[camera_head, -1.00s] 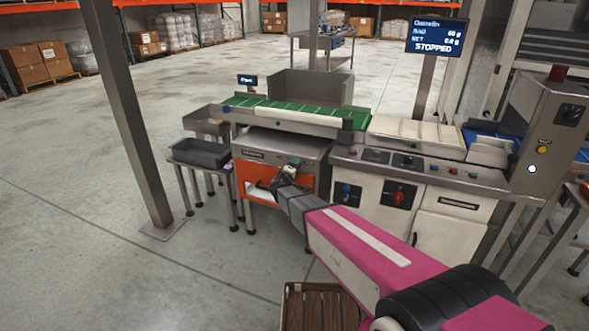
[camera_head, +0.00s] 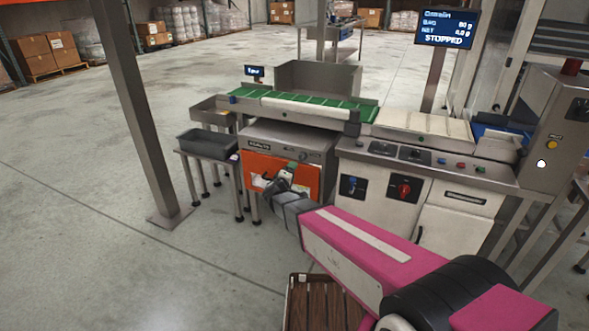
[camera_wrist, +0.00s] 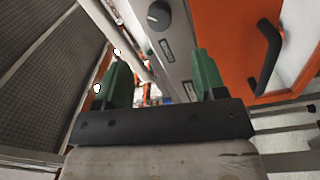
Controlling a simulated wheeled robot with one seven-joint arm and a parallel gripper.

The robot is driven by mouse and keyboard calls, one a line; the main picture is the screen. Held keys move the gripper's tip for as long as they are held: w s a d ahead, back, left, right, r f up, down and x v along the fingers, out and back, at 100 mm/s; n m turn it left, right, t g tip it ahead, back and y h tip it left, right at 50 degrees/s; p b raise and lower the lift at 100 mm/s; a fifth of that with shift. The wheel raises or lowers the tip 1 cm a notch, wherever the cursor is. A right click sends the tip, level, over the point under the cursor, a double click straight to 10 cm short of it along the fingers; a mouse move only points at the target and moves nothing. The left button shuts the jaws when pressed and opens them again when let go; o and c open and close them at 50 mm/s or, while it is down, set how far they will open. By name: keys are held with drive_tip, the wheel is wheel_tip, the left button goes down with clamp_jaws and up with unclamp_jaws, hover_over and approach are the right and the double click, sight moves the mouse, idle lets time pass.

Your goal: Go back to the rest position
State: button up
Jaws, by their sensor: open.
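My gripper (camera_head: 283,172) is stretched out in front of the weigher's orange panel (camera_head: 264,172) in the head view. In the wrist view my gripper (camera_wrist: 160,85) shows two green fingers spread apart, with nothing held between them. Beyond the fingers are a steel panel with a round knob (camera_wrist: 158,16) and, to the right, the orange panel with a black handle (camera_wrist: 265,58). Whether the fingers touch anything cannot be told from the head view.
A dark grey tray (camera_head: 207,143) sits on a small stand at left. A steel post (camera_head: 140,110) stands further left. The green-belted conveyor (camera_head: 305,108) runs above the orange panel. A screen (camera_head: 447,28) reads STOPPED. A brown slatted surface (camera_head: 322,302) lies low in front.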

drive_tip(key=shift+s, duration=0.1)
drive_tip(key=s+d+f+m+g+h, duration=0.15)
drive_tip(key=s+d+m+g, duration=0.3)
drive_tip(key=d, duration=0.65)
drive_tip(key=s+d+f+m+g+h, duration=0.1)
drive_tip(key=s+d+m+g+h, duration=0.2)
drive_tip(key=d+g, duration=0.5)
drive_tip(key=s+d+m+g+y, duration=0.1)
drive_tip(key=s+d+y, duration=0.1)
drive_tip(key=s, duration=0.3)
drive_tip(key=s+d+m+g+y, duration=0.1)
drive_tip(key=s+d+g+y, duration=0.1)
drive_tip(key=s+y, duration=0.3)
drive_tip(key=s+d+f+m+g+y, duration=0.1)
drive_tip(key=s+d+m+y, duration=0.1)
drive_tip(key=s, duration=0.4)
drive_tip(key=shift+s+d+g+y, duration=0.2)
drive_tip(key=shift+d+g+y, duration=0.15)
drive_tip(key=shift+d+y, duration=0.6)
